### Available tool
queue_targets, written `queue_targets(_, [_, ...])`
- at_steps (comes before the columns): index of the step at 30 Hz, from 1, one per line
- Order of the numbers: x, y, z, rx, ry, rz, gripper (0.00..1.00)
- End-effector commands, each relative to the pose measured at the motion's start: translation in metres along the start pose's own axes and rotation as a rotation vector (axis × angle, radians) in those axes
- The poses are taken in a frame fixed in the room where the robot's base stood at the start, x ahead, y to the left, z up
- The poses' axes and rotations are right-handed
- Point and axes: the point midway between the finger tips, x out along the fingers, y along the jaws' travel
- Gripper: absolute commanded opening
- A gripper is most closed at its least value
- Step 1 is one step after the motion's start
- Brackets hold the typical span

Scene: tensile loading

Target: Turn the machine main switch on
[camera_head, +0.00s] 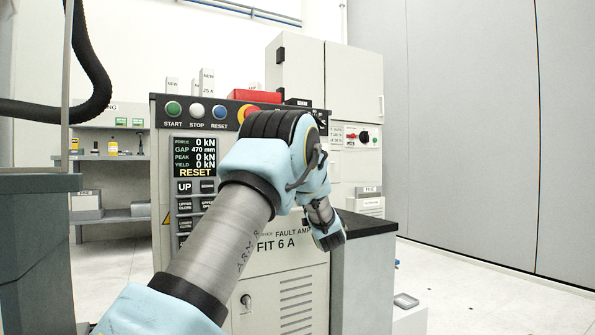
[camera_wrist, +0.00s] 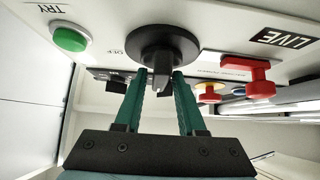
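A black rotary switch with a round base (camera_wrist: 163,46) is close up in the wrist view, on a pale panel with an upside-down "OFF" label to its left. Its grip bar sticks out toward my gripper. My gripper (camera_wrist: 161,78) has its two green fingers apart, one on each side of the bar. I cannot tell whether either finger touches it. In the head view my arm crosses the front of the grey machine (camera_head: 290,290), and my fingers and this switch are hidden.
In the wrist view a green button (camera_wrist: 70,39) is left of the switch, and a red handle (camera_wrist: 247,75) and a "LIVE" label (camera_wrist: 283,37) are right. The head view shows START, STOP and RESET buttons, a cabinet with a black knob (camera_head: 364,136), shelves (camera_head: 115,215) and free floor at right.

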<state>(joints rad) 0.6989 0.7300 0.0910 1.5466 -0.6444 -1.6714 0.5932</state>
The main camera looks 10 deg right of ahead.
Motion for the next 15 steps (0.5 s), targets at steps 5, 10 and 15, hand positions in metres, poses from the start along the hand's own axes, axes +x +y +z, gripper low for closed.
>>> queue_targets(5, [0.0, 0.0, 0.0, 0.0, 0.0, 0.0, 0.53])
queue_targets(10, [0.0, 0.0, 0.0, 0.001, 0.0, 0.001, 0.53])
queue_targets(15, [-0.013, 0.001, 0.0, 0.001, -0.002, 0.002, 0.53])
